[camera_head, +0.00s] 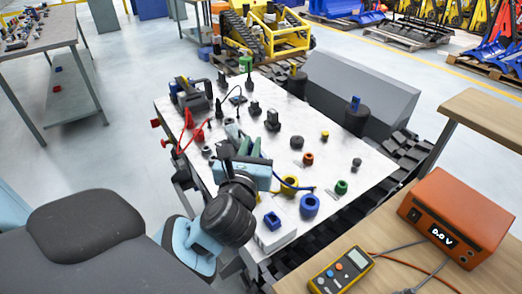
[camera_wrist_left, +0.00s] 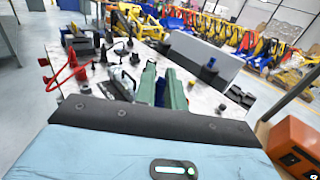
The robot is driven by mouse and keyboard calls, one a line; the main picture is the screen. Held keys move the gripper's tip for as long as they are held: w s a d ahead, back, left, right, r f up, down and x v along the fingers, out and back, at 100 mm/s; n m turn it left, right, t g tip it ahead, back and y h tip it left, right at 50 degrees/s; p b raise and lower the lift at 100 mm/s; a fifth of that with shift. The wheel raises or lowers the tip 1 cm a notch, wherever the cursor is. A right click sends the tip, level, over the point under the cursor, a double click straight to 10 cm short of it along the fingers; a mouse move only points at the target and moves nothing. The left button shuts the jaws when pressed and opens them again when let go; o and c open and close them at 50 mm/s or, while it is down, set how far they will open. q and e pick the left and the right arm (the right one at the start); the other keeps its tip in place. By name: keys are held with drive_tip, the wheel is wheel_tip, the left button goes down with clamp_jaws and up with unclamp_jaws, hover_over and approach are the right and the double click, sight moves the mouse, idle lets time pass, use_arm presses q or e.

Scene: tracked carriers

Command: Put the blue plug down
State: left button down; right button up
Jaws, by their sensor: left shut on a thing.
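My left gripper (camera_head: 244,145) reaches over the white tabletop (camera_head: 330,160) from the front left. Its green fingers also show in the left wrist view (camera_wrist_left: 162,82), shut on a small dark blue piece (camera_wrist_left: 160,92), which looks like the blue plug. The fingers hide most of it, and I cannot tell its full shape. Another blue piece (camera_head: 272,220) sits on a white block at the table's near end, beside a blue ring (camera_head: 309,205). A further blue piece (camera_head: 356,103) stands on a black cylinder at the right edge. My right gripper is not in view.
Red cables (camera_head: 187,125) and several black parts crowd the table's far left. An orange power supply (camera_head: 457,218) and a yellow meter (camera_head: 340,270) stand on the wooden bench at right. The table's middle has bare patches.

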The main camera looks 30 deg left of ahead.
use_arm(q)
drive_tip(key=shift+a, duration=0.15)
drive_tip(key=shift+f, duration=0.65)
drive_tip(key=c, duration=1.5)
unclamp_jaws()
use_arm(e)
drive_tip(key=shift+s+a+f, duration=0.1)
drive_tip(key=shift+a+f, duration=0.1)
use_arm(q)
drive_tip(key=shift+r, duration=0.2)
